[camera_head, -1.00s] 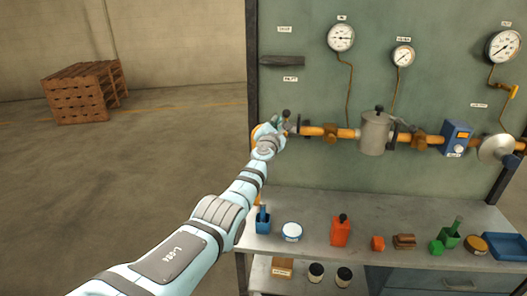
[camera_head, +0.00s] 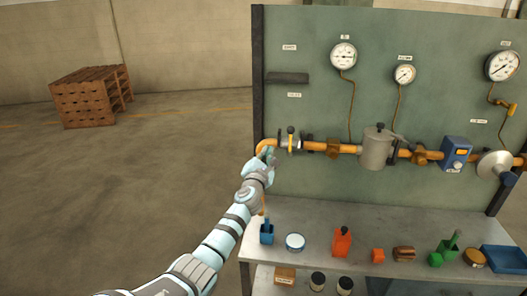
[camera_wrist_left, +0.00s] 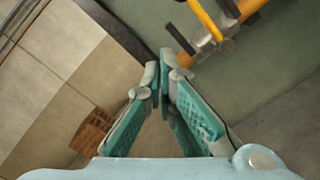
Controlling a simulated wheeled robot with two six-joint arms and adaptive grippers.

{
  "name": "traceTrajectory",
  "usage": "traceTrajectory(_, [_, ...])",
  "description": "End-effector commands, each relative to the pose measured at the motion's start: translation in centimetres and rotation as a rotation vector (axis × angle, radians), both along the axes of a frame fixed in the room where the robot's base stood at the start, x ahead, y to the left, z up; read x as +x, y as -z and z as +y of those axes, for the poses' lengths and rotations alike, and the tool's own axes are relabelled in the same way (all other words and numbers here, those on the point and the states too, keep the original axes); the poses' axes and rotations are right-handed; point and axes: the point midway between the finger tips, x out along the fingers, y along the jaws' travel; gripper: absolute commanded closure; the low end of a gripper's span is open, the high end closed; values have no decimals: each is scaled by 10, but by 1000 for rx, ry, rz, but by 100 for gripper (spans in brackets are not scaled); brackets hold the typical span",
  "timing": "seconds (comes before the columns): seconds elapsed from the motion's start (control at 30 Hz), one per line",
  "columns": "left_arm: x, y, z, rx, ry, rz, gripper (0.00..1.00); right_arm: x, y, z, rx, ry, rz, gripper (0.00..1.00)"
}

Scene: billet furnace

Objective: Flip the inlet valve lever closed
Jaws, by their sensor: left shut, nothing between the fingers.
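The inlet valve (camera_head: 292,143) sits near the left end of the orange pipe on the green panel. Its lever (camera_head: 290,131), yellowish with a dark knob, stands upright across the pipe. My left gripper (camera_head: 267,153) is just left of and below the valve, apart from the lever, in front of the pipe's left bend. In the left wrist view the fingers (camera_wrist_left: 165,58) meet at their tips with nothing between them. A yellow bar (camera_wrist_left: 205,20), seemingly the lever, shows beyond them at the upper right, beside the pipe (camera_wrist_left: 250,7). My right gripper is out of view.
Along the pipe are a grey canister (camera_head: 376,149) and a blue box (camera_head: 456,153), with gauges (camera_head: 343,56) above. The bench (camera_head: 330,222) below holds a blue container (camera_head: 266,233), a red bottle (camera_head: 342,242) and other items. The floor on the left is open; wooden pallets (camera_head: 90,95) stand far back.

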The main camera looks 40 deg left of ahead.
Motion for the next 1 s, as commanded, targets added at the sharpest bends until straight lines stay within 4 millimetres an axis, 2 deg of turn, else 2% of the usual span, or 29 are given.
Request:
traceTrajectory(0.03, [-8,9,-5,-2,7,6,100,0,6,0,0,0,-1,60])
traceTrajectory(0.27, [-28,10,-14,-2,4,7,100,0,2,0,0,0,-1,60])
traceTrajectory(0.83, [-29,10,-13,-14,2,1,100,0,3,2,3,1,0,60])
traceTrajectory(0.93, [-29,9,-14,-144,14,-62,100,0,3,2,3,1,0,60])
traceTrajectory(0.97, [-29,10,-15,-229,24,-101,100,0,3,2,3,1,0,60])
traceTrajectory(1.0, [-28,14,-15,-389,38,-162,100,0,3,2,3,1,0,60])
